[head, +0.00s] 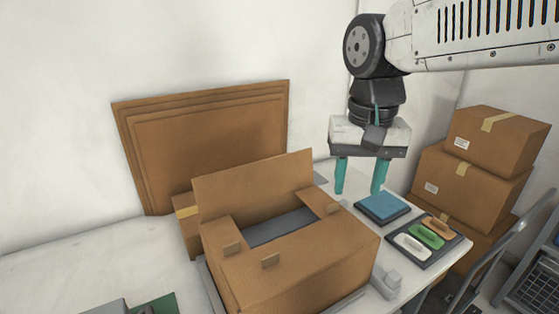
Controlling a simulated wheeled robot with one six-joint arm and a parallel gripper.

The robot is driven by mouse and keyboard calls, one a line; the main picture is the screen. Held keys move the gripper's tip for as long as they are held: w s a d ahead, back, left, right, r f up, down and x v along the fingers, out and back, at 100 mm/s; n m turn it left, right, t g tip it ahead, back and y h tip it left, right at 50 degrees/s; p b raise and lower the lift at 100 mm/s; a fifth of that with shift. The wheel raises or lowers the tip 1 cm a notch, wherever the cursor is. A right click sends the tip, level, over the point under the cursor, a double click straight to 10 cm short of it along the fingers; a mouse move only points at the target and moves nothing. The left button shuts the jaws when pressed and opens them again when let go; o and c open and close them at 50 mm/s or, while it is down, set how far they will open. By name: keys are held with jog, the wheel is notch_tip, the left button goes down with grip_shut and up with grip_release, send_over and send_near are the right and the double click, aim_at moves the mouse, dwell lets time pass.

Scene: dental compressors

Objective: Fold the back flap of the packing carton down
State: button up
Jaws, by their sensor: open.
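The packing carton (308,273) stands on the white table in the lower middle of the head view. Its back flap (252,188) stands up, tilted slightly back. The front and side flaps lie folded inward, with a dark grey gap (282,228) between them. Small cardboard tabs stick up at the front and right of the top. My gripper (358,191) points down to the right of the back flap, above the table near a blue pad. Its two teal fingers are apart with nothing between them. It does not touch the carton.
Flat cardboard sheets (212,140) lean on the wall behind the carton. A blue pad (382,207) and a tray (452,250) with white, green and orange pieces lie to the right. Closed boxes (470,175) are stacked at far right. A grey block (386,281) sits beside the carton.

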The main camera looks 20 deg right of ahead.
jog(key=w+a+r+m+g, duration=0.15)
jog(key=w+m, duration=0.35)
jog(key=w, duration=0.8)
jog(key=m, duration=0.6)
send_over(284, 162)
jog(key=w, duration=0.3)
notch_tip(284, 162, down, 5)
jog(key=shift+g, duration=0.45)
jog(key=f, duration=0.4)
jog(key=s+f, duration=0.1)
jog(key=f, duration=0.1)
jog(key=shift+s+d+f, duration=0.1)
jog(key=shift+d+f, duration=0.25)
jog(key=shift+f, duration=0.05)
